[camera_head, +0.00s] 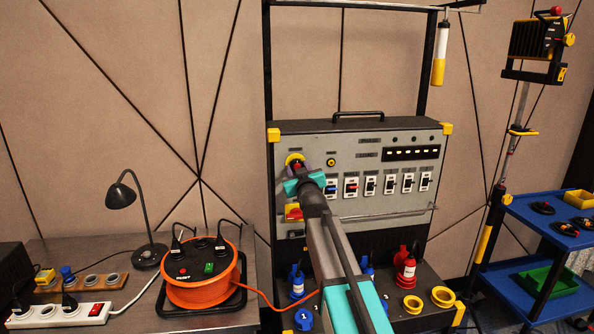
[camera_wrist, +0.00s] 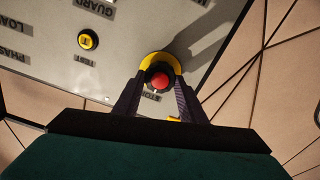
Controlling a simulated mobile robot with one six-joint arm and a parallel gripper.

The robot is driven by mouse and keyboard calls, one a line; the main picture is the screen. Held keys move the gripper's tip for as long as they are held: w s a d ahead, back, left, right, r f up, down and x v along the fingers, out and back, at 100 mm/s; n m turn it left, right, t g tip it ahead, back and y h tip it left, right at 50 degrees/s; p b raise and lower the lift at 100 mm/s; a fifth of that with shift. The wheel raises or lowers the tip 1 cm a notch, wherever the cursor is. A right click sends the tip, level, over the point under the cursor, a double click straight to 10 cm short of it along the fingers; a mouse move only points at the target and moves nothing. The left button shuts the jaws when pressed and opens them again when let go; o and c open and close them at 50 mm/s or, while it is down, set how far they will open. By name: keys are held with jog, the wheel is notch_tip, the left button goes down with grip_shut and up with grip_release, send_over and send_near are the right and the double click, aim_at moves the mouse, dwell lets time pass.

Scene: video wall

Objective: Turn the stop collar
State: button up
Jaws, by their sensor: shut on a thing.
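The stop collar (camera_wrist: 160,61) is a yellow ring around a red stop button (camera_wrist: 160,81) on the grey panel. In the head view the collar (camera_head: 294,158) shows at the panel's upper left, partly covered by my gripper (camera_head: 300,175). In the wrist view my gripper (camera_wrist: 161,84) has its two dark fingers on either side of the collar and button, shut on the collar. The fingers hide the collar's sides.
A small yellow test button (camera_wrist: 88,40) sits on the panel, apart from the fingers. A row of switches (camera_head: 370,186) and a rail (camera_head: 390,217) lie to the right. A red-and-yellow switch (camera_head: 293,212) is just below. An orange cable reel (camera_head: 201,280) stands left.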

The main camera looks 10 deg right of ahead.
jog(key=shift+f+b, duration=0.1)
jog(key=shift+b, duration=0.25)
jog(key=m+b, duration=0.6)
jog(key=m, duration=0.2)
jog(key=shift+d+b, duration=0.1)
jog(key=shift+b, duration=0.25)
jog(key=o, duration=1.1)
jog(key=shift+c, duration=0.2)
jog(key=s+b, duration=0.2)
jog(key=s, duration=1.1)
jog(key=shift+s, duration=0.4)
